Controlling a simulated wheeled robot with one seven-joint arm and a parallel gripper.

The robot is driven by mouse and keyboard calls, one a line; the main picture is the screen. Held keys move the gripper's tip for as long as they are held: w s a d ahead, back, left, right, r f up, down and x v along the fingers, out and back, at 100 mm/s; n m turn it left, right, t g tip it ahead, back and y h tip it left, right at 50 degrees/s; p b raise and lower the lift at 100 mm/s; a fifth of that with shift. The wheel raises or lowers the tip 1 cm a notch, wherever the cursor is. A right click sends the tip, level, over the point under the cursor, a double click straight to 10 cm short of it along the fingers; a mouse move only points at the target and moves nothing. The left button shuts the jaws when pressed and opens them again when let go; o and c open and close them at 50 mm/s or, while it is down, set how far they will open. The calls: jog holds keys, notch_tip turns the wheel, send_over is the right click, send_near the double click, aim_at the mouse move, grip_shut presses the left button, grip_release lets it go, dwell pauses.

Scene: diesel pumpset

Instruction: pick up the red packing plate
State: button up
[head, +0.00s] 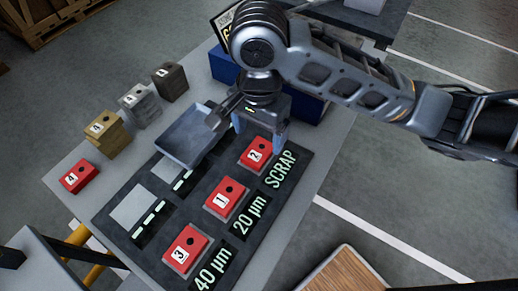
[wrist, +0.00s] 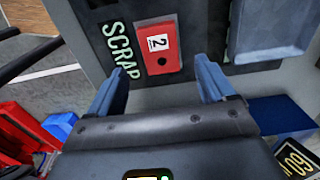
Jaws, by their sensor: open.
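Several red plates show in the head view. Plate 2 (head: 256,153) lies on the dark mat beside the SCRAP label; it also shows in the wrist view (wrist: 158,48). Plate 1 (head: 226,198) lies by the 20 µm label and plate 3 (head: 186,248) by the 40 µm label. Plate 4 (head: 78,177) lies apart on the grey table at the left. My gripper (head: 259,130) is open and empty beside plate 2. In the wrist view its fingers (wrist: 162,72) are spread, with plate 2 just beyond the gap between them. Its exact height above the mat is unclear.
A grey tray (head: 188,136) stands close to the left of my gripper. Tan (head: 108,132), grey (head: 140,104) and dark (head: 171,82) blocks stand along the table's left edge. A blue box (head: 304,106) is behind my gripper. The dark mat (head: 205,180) has free room between plates.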

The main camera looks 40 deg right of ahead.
aim_at(258, 151)
jog(key=shift+a+f+p, duration=0.1)
jog(key=shift+f+p, duration=0.2)
jog(key=shift+f, duration=2.45)
jog(key=shift+c, duration=0.4)
grip_shut()
jog(key=shift+r, duration=0.1)
jog(key=shift+r, duration=0.45)
notch_tip(258, 151, up, 3)
jog(key=shift+r, duration=0.1)
jog(key=s+d+r, duration=0.5)
jog(key=d+r, duration=0.1)
jog(key=d, duration=0.4)
jog(key=shift+d+r+b, duration=0.25)
jog(key=shift+r+b, duration=0.05)
jog(key=shift+r, duration=0.1)
